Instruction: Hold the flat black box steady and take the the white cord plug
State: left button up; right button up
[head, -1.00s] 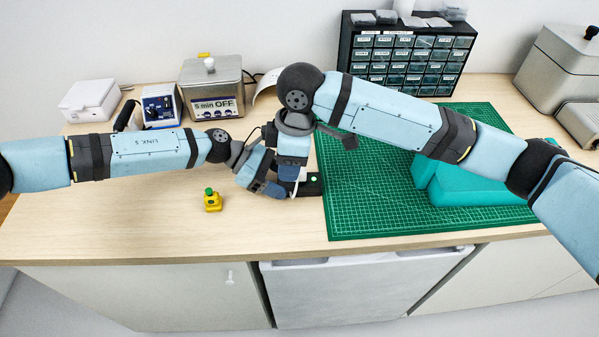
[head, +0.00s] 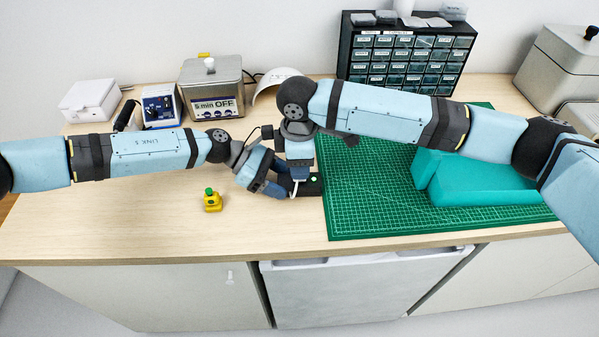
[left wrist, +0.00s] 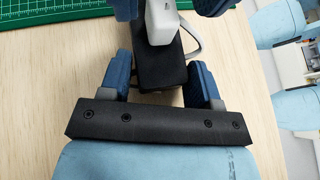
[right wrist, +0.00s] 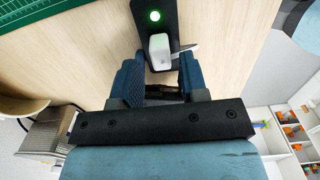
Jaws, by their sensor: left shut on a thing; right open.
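The flat black box (head: 313,188) lies on the wooden bench by the left edge of the green mat, its small green light lit. My left gripper (left wrist: 159,80) is shut on the black box (left wrist: 158,68), one blue finger on each side. The white cord plug (right wrist: 159,48) stands on the box near the light, with its cord coming off to one side; it also shows in the left wrist view (left wrist: 160,22). My right gripper (right wrist: 158,72) is open above the box, its fingers on either side of the plug. In the head view the grippers largely hide the plug.
A yellow piece with a green top (head: 212,201) stands on the bench to the left. The green cutting mat (head: 360,215) carries a teal block (head: 480,185). A steel tank (head: 212,88) and a drawer cabinet (head: 405,62) stand behind.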

pick_arm(q)
jog(key=shift+d, duration=0.1)
pick_arm(e)
jog(key=shift+f, duration=1.1)
grip_shut()
pick_arm(q)
jog(key=o, duration=0.8)
pick_arm(e)
notch_tip(320, 180, up, 10)
pick_arm(q)
jog(key=v, duration=1.2)
jog(key=shift+s+f, duration=0.1)
pick_arm(e)
jog(key=shift+s, duration=0.1)
